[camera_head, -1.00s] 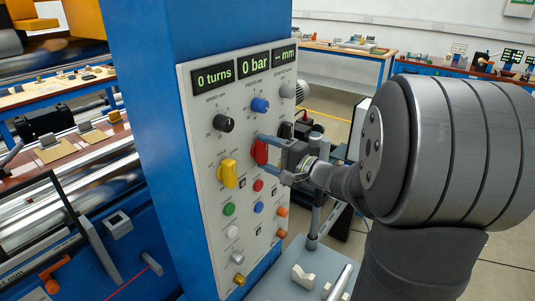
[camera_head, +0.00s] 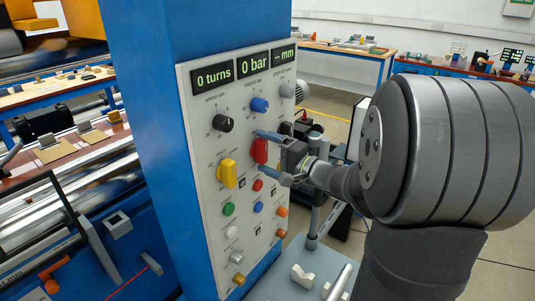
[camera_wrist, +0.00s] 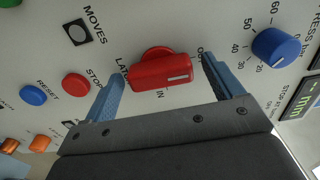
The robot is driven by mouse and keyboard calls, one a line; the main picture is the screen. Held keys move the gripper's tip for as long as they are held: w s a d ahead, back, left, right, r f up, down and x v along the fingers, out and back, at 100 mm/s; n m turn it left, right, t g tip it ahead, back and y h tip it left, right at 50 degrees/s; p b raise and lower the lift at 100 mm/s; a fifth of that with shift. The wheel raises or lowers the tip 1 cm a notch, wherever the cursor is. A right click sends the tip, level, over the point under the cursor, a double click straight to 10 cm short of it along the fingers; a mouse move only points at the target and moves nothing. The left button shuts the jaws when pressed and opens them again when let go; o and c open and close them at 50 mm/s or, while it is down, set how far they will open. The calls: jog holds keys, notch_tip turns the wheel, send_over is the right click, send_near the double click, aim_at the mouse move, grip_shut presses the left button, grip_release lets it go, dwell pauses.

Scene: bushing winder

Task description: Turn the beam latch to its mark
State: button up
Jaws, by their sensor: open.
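The latch is a red bar-shaped knob (camera_head: 260,151) on the grey control panel, marked LATCH in the wrist view (camera_wrist: 160,70). Its bar lies nearly level in the wrist view, with a white line at its right end near the letters "IN". Another label starting with "O" is partly hidden by a finger. My gripper (camera_head: 265,155) is open at the panel, one blue finger above the knob and one below. In the wrist view the fingers of my gripper (camera_wrist: 164,70) stand on either side of the knob, with gaps visible between them and it.
A yellow knob (camera_head: 228,173) is left of the latch, a blue knob (camera_head: 260,104) above and a black knob (camera_head: 223,123) upper left. Small red (camera_head: 258,185) and blue (camera_head: 258,207) buttons sit just below. Displays (camera_head: 213,77) read "0 turns" and "0 bar".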

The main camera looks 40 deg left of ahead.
jog(key=d, duration=1.7)
jog(key=shift+d, duration=0.2)
jog(key=shift+a, duration=0.1)
jog(key=a, duration=1.7)
